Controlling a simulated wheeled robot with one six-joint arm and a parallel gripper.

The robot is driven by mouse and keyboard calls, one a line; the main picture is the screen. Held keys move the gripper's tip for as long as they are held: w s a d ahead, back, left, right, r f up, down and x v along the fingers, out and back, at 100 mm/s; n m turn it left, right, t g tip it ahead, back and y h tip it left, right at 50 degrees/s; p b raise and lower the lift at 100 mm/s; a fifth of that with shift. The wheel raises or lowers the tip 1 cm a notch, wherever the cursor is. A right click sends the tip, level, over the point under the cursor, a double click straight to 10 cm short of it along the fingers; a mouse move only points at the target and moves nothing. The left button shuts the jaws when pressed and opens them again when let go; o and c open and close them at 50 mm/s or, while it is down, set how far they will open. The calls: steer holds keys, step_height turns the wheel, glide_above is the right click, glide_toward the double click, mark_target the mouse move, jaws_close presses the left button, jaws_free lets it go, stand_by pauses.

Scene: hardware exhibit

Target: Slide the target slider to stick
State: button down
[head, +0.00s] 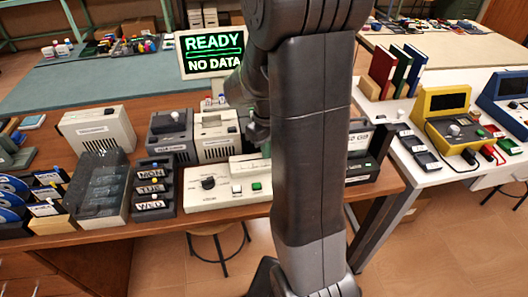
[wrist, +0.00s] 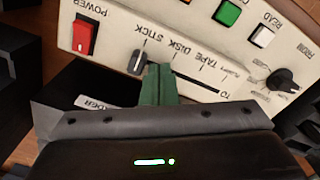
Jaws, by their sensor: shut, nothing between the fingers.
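In the wrist view a cream console (wrist: 190,45) shows upside down. Its slider knob (wrist: 137,63), dark with a grey top, is at the STICK end of a black slot marked STICK, DISK, TAPE and TO. The slot runs empty from there toward the lower right. My gripper (wrist: 159,70), with green fingers, is shut and empty just right of the knob, over the slot. I cannot tell whether it touches the knob. In the head view the console (head: 200,201) stands on the wooden table, its right part and the slider hidden by my arm.
The console also bears a red POWER switch (wrist: 86,35), a green button (wrist: 227,13), a white READ button (wrist: 261,37) and a rotary dial (wrist: 283,79). A monitor (head: 213,53) behind reads READY, NO DATA. Day-labelled trays (head: 152,188) stand close on the left.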

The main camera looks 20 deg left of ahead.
steer(key=shift+s+a, duration=0.15)
steer(key=shift+a, duration=0.1)
step_height(320, 180, up, 7)
steer(key=p, duration=0.6)
stand_by(0.5)
step_height(320, 180, down, 7)
steer(key=b, duration=0.6)
steer(key=shift+f, duration=0.15)
steer(key=shift+d, duration=0.25)
steer(key=shift+r, duration=0.3)
